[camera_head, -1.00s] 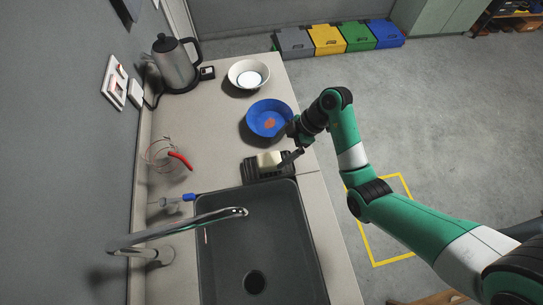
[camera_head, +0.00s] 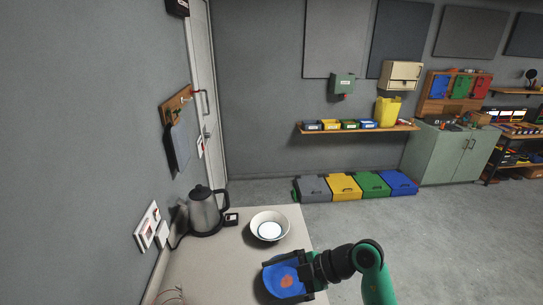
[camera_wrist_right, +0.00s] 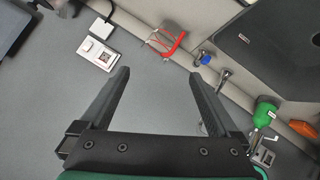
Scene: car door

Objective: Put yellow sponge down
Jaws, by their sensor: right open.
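My right gripper (camera_head: 270,281) is over the blue bowl (camera_head: 297,286) at the bottom of the head view, reaching in from the right. In the right wrist view its two black fingers (camera_wrist_right: 160,75) stand wide apart with nothing between them. The yellow sponge cannot be made out in either view now. The blue bowl has a reddish patch inside and is partly covered by the gripper. My left gripper is not in view.
A white bowl (camera_head: 269,227) and a kettle (camera_head: 205,212) stand on the counter (camera_head: 215,270) behind the blue bowl. Coloured bins (camera_head: 343,187) are on the floor. The wrist view shows a red-handled tool (camera_wrist_right: 174,44) and a dark sink (camera_wrist_right: 275,40).

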